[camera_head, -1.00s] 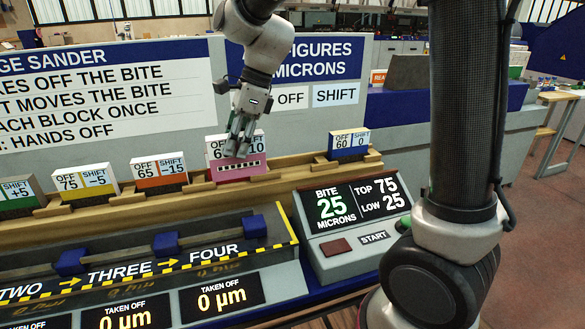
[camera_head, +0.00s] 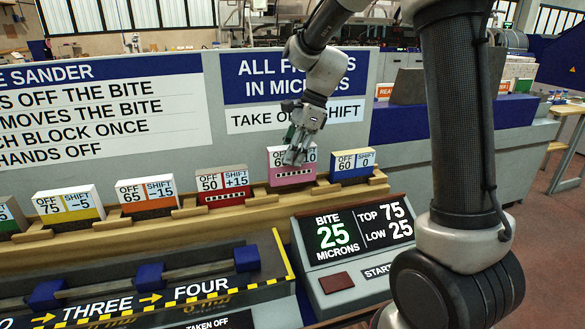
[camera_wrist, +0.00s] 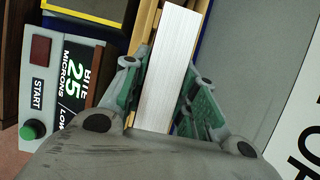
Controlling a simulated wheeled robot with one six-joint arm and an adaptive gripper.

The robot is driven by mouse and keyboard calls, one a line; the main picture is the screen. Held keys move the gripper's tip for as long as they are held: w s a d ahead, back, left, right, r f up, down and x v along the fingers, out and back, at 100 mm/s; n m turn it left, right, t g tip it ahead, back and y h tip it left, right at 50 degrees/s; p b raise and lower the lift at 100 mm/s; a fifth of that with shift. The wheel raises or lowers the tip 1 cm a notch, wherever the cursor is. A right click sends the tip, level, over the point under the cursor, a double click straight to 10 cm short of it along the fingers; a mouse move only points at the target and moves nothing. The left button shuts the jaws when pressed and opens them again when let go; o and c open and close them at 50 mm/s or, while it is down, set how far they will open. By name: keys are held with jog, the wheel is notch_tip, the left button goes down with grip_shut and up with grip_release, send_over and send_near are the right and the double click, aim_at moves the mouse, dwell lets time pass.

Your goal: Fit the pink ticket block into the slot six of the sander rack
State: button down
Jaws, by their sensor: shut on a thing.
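The pink ticket block (camera_head: 291,177) has a white printed top part, partly covered by my fingers. It is upright at the wooden sander rack (camera_head: 110,238), between the red block (camera_head: 223,188) and the blue block (camera_head: 352,164). My gripper (camera_head: 296,156) is shut on its upper part from above. In the wrist view, the block's pale top face (camera_wrist: 166,55) lies between the two green-padded fingers (camera_wrist: 166,85). The block's lower edge is close to the rack's rail; I cannot tell whether it is seated in the slot or just above it.
Orange (camera_head: 147,198) and yellow (camera_head: 69,206) blocks stand further left on the rack. The control console (camera_head: 355,235) is in front of the rack's right end. The sign panel (camera_head: 100,110) rises behind. Blue clamps (camera_head: 247,258) lie in front at left.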

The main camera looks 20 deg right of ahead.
jog(key=shift+f, duration=1.8)
jog(key=shift+f, duration=0.1)
jog(key=c, duration=1.1)
grip_release()
jog(key=v, duration=1.2)
jog(key=shift+s, duration=0.1)
jog(key=s+d+n+t+h, duration=0.1)
jog(key=s+d+n, duration=0.2)
jog(key=s+n, duration=0.3)
jog(key=s+d+n+t+h, duration=0.2)
jog(key=s+n, duration=0.4)
jog(key=s, duration=0.5)
jog(key=s+d+n+t+h, duration=0.1)
jog(key=s+d+n, duration=0.4)
jog(key=s, duration=0.4)
jog(key=shift+s+d+n+h, duration=0.1)
jog(key=shift+s+n+h, duration=0.15)
jog(key=shift+n, duration=0.25)
